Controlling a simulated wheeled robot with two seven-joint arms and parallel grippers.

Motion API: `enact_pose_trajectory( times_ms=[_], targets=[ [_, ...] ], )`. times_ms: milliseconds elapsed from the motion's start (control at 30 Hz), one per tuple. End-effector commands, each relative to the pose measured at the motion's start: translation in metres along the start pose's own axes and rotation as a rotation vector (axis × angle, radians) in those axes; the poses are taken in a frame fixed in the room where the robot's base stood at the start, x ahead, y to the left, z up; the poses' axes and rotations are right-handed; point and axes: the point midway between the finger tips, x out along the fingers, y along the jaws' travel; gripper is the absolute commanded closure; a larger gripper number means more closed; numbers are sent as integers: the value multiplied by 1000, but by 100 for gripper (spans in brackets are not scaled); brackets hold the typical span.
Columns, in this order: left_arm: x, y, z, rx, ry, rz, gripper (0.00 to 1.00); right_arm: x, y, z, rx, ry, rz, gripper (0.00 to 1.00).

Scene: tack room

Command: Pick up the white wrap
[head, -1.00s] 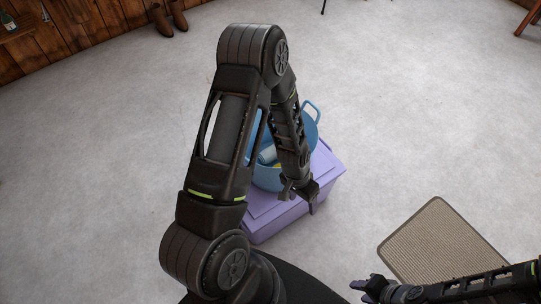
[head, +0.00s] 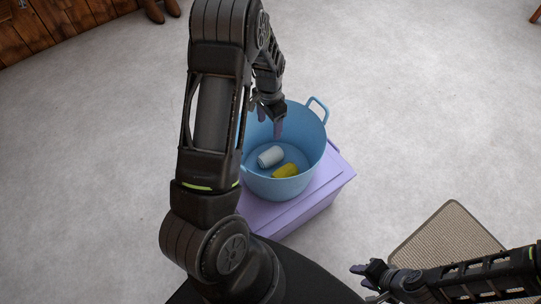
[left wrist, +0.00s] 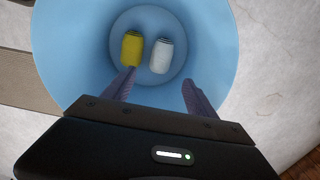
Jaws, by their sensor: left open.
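The white wrap (head: 271,157) is a pale roll lying on the floor of a blue tub (head: 312,138), next to a yellow roll (head: 286,171). In the left wrist view the white wrap (left wrist: 161,56) lies right of the yellow roll (left wrist: 133,48), on the tub's bottom (left wrist: 149,17). My left gripper (head: 270,130) hangs over the tub at its far side, above the white wrap. In the left wrist view its two purple fingers (left wrist: 158,88) are apart with nothing between them. My right gripper (head: 361,276) is low at the bottom right, away from the tub; its finger gap is too small to judge.
The tub stands on a lilac box (head: 325,187) and has raised handles, one (head: 319,107) at the far right. A tan woven mat (head: 447,238) lies on the grey floor at right. Boots (head: 160,9) stand by the wooden wall.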

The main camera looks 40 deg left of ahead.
Motion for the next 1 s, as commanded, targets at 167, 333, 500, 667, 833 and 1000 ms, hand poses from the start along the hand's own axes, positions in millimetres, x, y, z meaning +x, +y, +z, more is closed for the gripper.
enact_pose_trajectory(
  times_ms=[167, 333, 500, 667, 833, 1000],
  targets=[
    [42, 0, 0, -1, 0, 0, 34, 38, 16, -1, 2, 3, 2, 64],
    [82, 0, 0, -1, 0, 0, 34, 75, 31, -2, 4, 6, 3, 64],
    [125, 0, 0, -1, 0, 0, 34, 115, 48, -3, 7, 10, 5, 64],
    [143, 0, 0, -1, 1, 0, 34, 132, 55, -4, 9, 12, 6, 64],
    [144, 0, 0, -1, 1, 0, 34, 133, 55, -4, 9, 13, 6, 64],
    [143, 0, 0, -1, 0, 0, 34, 132, 55, -4, 8, 13, 6, 64]
  ],
)
